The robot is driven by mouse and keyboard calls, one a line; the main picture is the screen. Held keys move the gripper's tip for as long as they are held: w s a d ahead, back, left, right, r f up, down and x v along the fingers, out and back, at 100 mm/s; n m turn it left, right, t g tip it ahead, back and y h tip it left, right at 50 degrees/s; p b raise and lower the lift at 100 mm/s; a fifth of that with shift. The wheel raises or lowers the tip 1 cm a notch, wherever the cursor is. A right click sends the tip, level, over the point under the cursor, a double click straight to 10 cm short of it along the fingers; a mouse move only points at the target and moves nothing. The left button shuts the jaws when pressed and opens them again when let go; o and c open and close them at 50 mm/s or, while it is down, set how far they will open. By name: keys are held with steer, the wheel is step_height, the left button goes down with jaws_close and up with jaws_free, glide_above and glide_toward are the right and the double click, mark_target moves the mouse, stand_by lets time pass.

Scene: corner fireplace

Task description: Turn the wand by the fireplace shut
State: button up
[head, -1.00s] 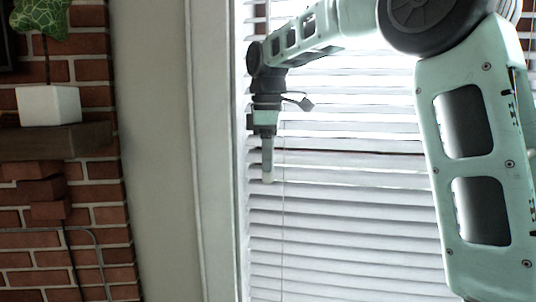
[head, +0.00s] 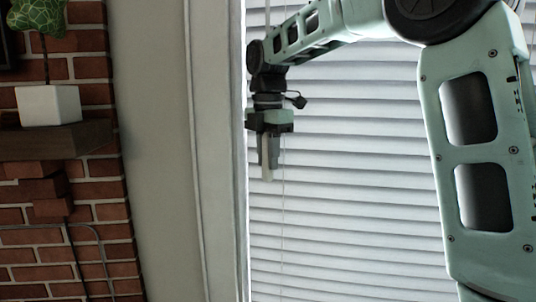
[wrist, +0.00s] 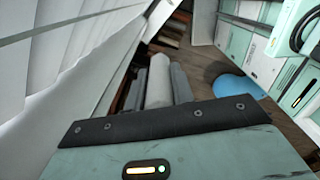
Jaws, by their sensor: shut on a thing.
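The wand is a pale rod (head: 267,170) hanging in front of the window blind (head: 360,215), near its left edge. My gripper (head: 268,160) points down and is shut on the wand, whose pale end shows just below the fingers. In the wrist view the wand (wrist: 158,82) lies between the two grey fingers of my gripper (wrist: 159,88). The blind's slats lie tilted flat against each other, with no bright gaps between them. The wand's upper part is hidden by my gripper.
A thin cord (head: 283,215) hangs just right of the wand. The window frame (head: 215,150) stands close on the left. Further left is the brick fireplace (head: 90,190) with a mantel (head: 60,139) and a white plant pot (head: 48,104).

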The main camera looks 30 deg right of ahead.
steer(key=shift+n, duration=0.5)
steer(key=o, duration=1)
step_height(320, 180, up, 18)
steer(key=shift+f+b, duration=0.25)
steer(key=shift+b, duration=0.05)
